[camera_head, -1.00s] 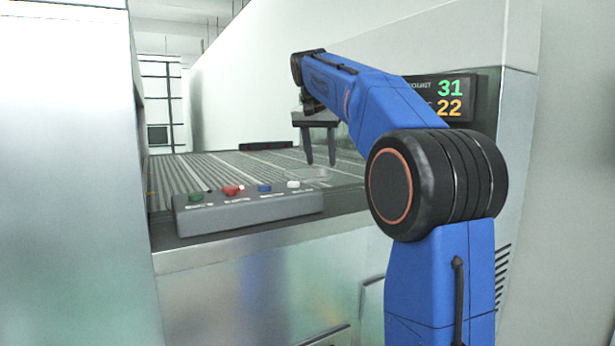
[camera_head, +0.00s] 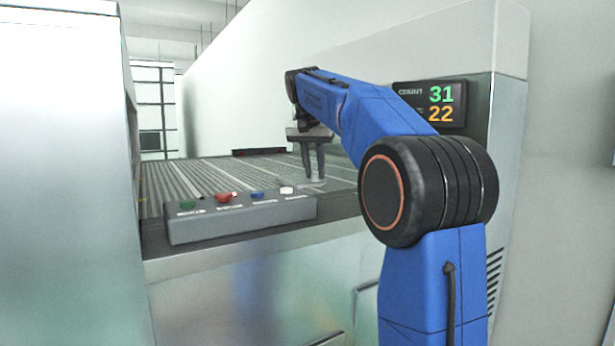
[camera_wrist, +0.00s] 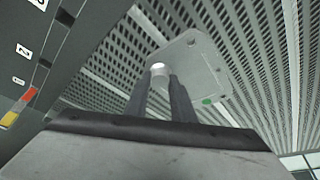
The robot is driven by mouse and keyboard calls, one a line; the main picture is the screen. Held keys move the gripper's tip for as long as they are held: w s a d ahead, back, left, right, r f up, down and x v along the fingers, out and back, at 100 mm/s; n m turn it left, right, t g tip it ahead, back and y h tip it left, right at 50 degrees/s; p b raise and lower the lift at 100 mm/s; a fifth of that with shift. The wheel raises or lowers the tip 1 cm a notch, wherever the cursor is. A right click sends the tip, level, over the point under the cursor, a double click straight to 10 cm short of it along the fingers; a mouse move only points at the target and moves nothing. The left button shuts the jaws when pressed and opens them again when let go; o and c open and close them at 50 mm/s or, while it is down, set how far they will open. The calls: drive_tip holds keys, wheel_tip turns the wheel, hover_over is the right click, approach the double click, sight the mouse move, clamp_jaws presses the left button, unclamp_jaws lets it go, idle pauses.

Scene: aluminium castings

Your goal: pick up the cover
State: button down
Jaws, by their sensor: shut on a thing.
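The cover (camera_wrist: 205,62) is a thin, light grey plate with rounded corners, small holes and a pale round boss. In the wrist view it is beyond my fingers, over the slatted conveyor bed. My gripper (camera_wrist: 163,88) is shut on the cover, with its fingertips at the boss. In the head view my gripper (camera_head: 314,176) points down and the cover (camera_head: 316,187) shows as a small pale plate at the fingertips. I cannot tell whether the cover touches the bed.
The slatted conveyor bed (camera_head: 190,178) runs back between pale machine walls. A grey button box (camera_head: 240,218) with green, red, blue and white buttons stands at its front edge. A display (camera_head: 430,104) reading 31 and 22 is on the right wall. The bed left of my gripper is clear.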

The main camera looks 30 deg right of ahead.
wheel_tip(320, 180, up, 10)
idle(0.6)
